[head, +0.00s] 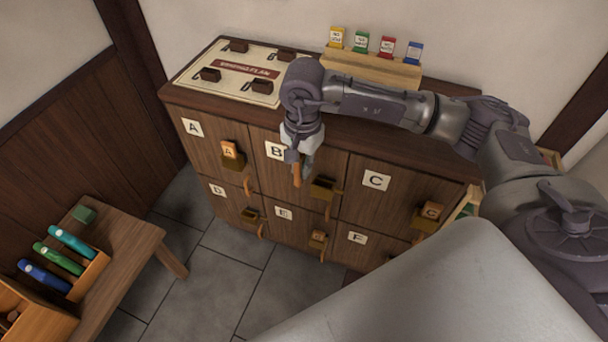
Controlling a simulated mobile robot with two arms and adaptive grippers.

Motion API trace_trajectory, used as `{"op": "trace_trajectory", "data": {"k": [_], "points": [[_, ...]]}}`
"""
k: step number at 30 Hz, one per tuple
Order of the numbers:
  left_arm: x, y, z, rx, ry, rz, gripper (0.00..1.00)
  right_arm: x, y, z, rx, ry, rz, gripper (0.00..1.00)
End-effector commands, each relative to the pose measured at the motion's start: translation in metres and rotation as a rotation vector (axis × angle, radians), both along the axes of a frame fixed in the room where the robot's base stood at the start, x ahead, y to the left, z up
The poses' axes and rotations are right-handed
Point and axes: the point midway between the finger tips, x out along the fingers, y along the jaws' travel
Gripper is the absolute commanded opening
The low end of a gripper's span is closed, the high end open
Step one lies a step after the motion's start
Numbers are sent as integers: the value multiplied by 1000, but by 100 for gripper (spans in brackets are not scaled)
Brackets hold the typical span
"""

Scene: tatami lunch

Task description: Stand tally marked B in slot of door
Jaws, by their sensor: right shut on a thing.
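My right gripper (302,158) points down in front of door B, with its arm reaching in from the right. It is shut on a slim orange-brown tally (297,174), which hangs upright below the fingers; its letter cannot be read from here. Door B (325,164) carries a white B label, partly covered by my gripper. Its slot block (322,188) sticks out from the door's lower right, with no tally seen in it. The held tally is to the left of this block and looks apart from it. My left gripper is out of view.
Door A's slot holds a tally (229,149), as do the slots of C (432,210) and E (319,236). A plan board (245,84) and a card rack (370,70) stand on the cabinet top. A low bench (120,255) stands at left.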

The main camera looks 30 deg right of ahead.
Motion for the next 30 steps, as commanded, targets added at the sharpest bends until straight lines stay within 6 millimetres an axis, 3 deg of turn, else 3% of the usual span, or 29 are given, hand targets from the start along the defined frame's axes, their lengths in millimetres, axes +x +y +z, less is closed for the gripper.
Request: {"op": "trace_trajectory", "data": {"k": [6, 9, 13, 18, 30], "points": [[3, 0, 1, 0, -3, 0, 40, 36, -39, -44, 8, 19, -623, 0], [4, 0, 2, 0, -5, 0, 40, 48, -63, -68, 7, 26, -933, 0], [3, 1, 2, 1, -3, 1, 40, 54, -87, -90, 3, 27, -1209, 0], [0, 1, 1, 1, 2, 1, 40, 56, -100, -103, 1, 26, -1362, 0], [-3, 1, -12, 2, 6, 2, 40, 57, -102, -124, -1, 24, -1384, 0]]}}
